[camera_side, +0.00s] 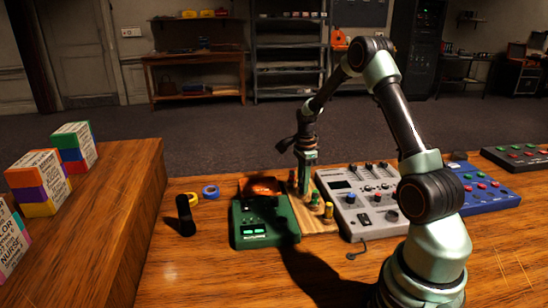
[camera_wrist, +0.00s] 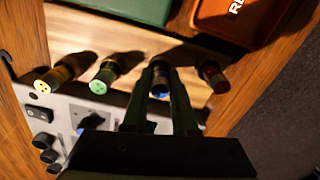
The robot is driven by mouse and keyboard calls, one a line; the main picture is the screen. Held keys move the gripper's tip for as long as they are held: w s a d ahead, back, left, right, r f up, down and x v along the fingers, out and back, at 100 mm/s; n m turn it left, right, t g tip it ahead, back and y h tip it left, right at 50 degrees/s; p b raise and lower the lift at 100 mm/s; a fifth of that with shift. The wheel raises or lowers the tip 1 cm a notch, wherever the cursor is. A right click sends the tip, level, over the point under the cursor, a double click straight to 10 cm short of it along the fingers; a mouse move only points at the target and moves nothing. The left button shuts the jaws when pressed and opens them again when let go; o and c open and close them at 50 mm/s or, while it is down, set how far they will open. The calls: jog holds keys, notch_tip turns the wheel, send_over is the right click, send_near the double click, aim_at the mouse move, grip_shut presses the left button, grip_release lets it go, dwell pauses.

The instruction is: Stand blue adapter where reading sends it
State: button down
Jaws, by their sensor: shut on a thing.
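The blue adapter (camera_wrist: 160,90) is between the fingers of my gripper (camera_wrist: 160,100) in the wrist view. My gripper is shut on it. It is in line with a yellow adapter (camera_wrist: 44,86), a green adapter (camera_wrist: 101,83) and a red adapter (camera_wrist: 213,76) along a wooden board (camera_wrist: 90,25). In the side view my gripper (camera_side: 304,176) is low over this board (camera_side: 322,224) and hides the blue adapter. I cannot tell whether the adapter still touches the board. A green device (camera_side: 262,215) left of the board has lit green displays (camera_side: 253,230), too small to read.
A red-brown tray (camera_side: 262,187) is behind the green device. A grey mixer (camera_side: 350,203) is close right of the board, with a blue panel (camera_side: 490,195) beyond. A black cylinder (camera_side: 185,215) and tape rolls (camera_side: 210,192) are left.

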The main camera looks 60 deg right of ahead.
jog(key=shift+f, duration=0.3)
jog(key=c, duration=1)
grip_release()
jog(key=shift+r, duration=5.5)
